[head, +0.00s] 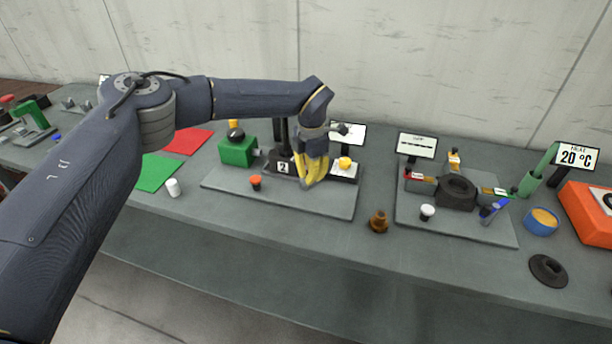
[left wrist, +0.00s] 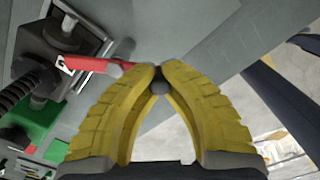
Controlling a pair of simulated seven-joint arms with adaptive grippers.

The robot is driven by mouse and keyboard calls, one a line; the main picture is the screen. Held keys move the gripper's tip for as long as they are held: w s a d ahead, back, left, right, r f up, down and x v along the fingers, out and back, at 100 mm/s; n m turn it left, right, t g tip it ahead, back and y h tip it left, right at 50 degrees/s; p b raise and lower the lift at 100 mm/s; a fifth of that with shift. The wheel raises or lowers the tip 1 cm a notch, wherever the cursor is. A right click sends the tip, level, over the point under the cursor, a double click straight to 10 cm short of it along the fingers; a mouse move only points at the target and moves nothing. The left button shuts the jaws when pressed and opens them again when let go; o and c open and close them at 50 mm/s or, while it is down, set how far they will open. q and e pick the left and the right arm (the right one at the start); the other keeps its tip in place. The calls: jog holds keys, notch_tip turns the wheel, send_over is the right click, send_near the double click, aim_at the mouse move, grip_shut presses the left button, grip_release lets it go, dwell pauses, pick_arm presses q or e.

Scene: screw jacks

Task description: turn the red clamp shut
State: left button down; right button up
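The red clamp shows in the left wrist view as a red lever (left wrist: 90,64) lying across the upper left, with a dark round knob (left wrist: 159,84) near its right end. My left gripper (left wrist: 160,70) has its yellow fingers drawn together at the tips, with the knob between them. In the head view the left gripper (head: 308,182) points down over the left grey plate (head: 225,187), beside the small display reading 2 (head: 283,168). There the fingers hide the red lever. My right gripper is in neither view.
A green block (head: 238,152) stands left of the gripper and an orange-capped piece (head: 256,182) in front. A yellow-topped piece (head: 345,164) is close on the right. A brown piece (head: 378,222) stands between the two plates. The bench front is mostly clear.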

pick_arm(q)
jog(key=shift+w+d+n, duration=0.15)
jog(key=shift+d+n, duration=0.3)
jog(key=shift+n, duration=0.55)
jog(key=c, duration=1.3)
grip_release()
jog(key=shift+o, duration=0.2)
notch_tip(320, 180, up, 12)
